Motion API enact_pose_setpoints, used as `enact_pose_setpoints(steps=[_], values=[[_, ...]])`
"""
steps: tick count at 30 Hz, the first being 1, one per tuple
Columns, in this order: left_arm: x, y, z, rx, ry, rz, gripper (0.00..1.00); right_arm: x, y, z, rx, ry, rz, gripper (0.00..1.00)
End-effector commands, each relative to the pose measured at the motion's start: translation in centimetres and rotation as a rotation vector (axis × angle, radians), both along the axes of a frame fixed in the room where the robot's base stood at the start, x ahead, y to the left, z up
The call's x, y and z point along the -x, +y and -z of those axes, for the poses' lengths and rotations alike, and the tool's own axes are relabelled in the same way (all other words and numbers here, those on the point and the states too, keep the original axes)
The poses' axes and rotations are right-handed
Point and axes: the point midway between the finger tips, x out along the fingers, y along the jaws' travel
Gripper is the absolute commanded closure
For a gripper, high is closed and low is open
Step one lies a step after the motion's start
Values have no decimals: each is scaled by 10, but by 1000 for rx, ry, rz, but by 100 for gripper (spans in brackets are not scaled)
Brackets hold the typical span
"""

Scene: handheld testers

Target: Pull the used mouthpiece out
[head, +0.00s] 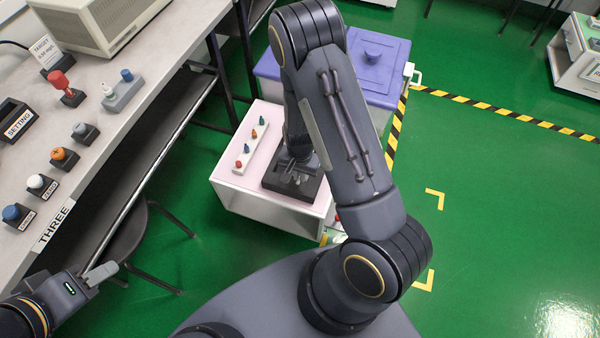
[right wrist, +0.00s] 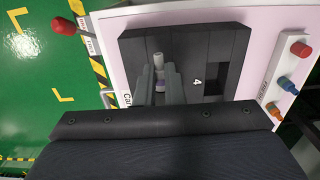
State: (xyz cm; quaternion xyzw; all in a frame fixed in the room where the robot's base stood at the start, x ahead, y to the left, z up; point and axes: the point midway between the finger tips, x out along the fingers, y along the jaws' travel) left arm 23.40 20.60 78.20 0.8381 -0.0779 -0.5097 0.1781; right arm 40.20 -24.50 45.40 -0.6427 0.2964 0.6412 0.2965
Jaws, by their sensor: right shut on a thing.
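A black block marked 4 (right wrist: 200,45) lies on a pink-topped white cabinet; it also shows in the head view (head: 310,190). In the right wrist view, a small upright piece (right wrist: 158,60), pale grey at the top and purplish lower down, sits between my right gripper's fingers (right wrist: 161,82) over the block. It looks like the mouthpiece. The right gripper is shut on it; whether it still sits in the block is unclear. In the head view my arm mostly hides this gripper (head: 297,158). My left gripper (head: 100,274) is at lower left, away from the block; its finger gap is unclear.
A white strip with several coloured pegs (head: 250,145) lies on the cabinet's pink top (head: 222,178). A purple lidded bin (head: 385,75) stands behind. The grey bench at left (head: 110,150) carries several knobs and a small grey-blue device (head: 122,92). Green floor at right is open.

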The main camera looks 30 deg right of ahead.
Motion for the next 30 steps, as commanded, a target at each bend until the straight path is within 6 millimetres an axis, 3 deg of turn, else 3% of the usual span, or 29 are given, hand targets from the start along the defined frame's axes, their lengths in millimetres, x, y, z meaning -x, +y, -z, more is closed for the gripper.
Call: enact_pose_setpoints(steps=[30], values=[[0, 0, -2, 0, 0, 0, 64, 28, 32, 0, -1, 3, -1, 100]])
